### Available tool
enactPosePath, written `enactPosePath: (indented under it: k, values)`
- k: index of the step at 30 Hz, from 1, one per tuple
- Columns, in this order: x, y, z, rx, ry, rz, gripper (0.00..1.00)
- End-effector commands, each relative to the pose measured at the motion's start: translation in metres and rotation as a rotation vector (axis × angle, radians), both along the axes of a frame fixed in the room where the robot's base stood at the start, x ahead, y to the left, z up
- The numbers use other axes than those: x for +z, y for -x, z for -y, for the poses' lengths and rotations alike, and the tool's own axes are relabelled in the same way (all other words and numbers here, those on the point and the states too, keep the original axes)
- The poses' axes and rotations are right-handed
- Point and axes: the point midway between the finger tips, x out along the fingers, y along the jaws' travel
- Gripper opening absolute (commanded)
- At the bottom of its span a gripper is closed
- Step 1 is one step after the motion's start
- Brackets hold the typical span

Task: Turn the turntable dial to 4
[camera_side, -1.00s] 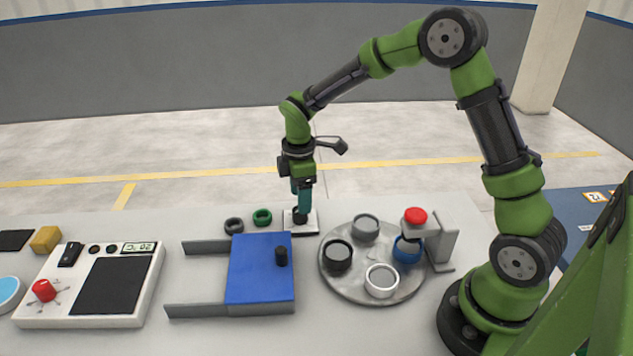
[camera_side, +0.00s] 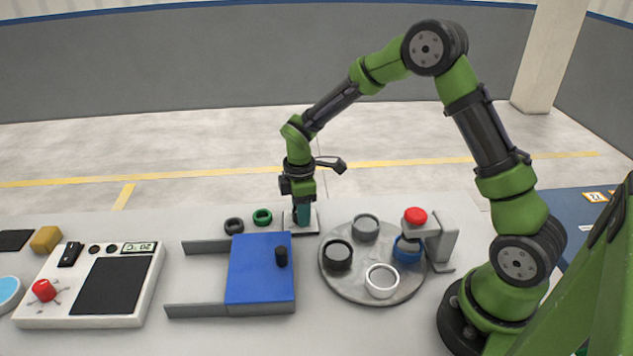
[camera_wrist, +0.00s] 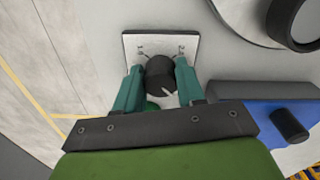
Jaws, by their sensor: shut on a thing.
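The turntable dial (camera_wrist: 160,73) is a black knob with a white pointer mark on a white square plate (camera_wrist: 130,42), also seen at the back of the table in the side view (camera_side: 313,222). My gripper (camera_wrist: 158,80) points down over it, its teal fingers shut on the knob from both sides. In the side view my gripper (camera_side: 302,224) hides most of the knob. The plate's markings are too small to read. The round grey turntable (camera_side: 352,291) stands to the right with several ring-shaped pipes on it.
A blue sliding cover (camera_side: 258,265) with a black knob lies just in front of the dial. Black (camera_side: 234,226) and green (camera_side: 262,217) rings lie left of it. A grey press with a red button (camera_side: 415,216) overhangs the turntable's right side. A white panel device (camera_side: 95,285) stands at left.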

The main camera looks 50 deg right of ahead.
Motion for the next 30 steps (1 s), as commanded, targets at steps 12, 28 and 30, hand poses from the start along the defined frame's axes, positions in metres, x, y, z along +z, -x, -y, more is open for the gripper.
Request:
enactPosePath:
  k: [12, 28, 30]
  values:
    - [0.0006, 0.0001, 0.0000, -0.068, 0.000, 0.000, 0.08]
    - [0.0008, 0.0014, -0.0010, -0.509, 0.002, -0.001, 0.08]
    - [0.0008, 0.0016, -0.0011, -0.576, 0.002, -0.001, 0.08]
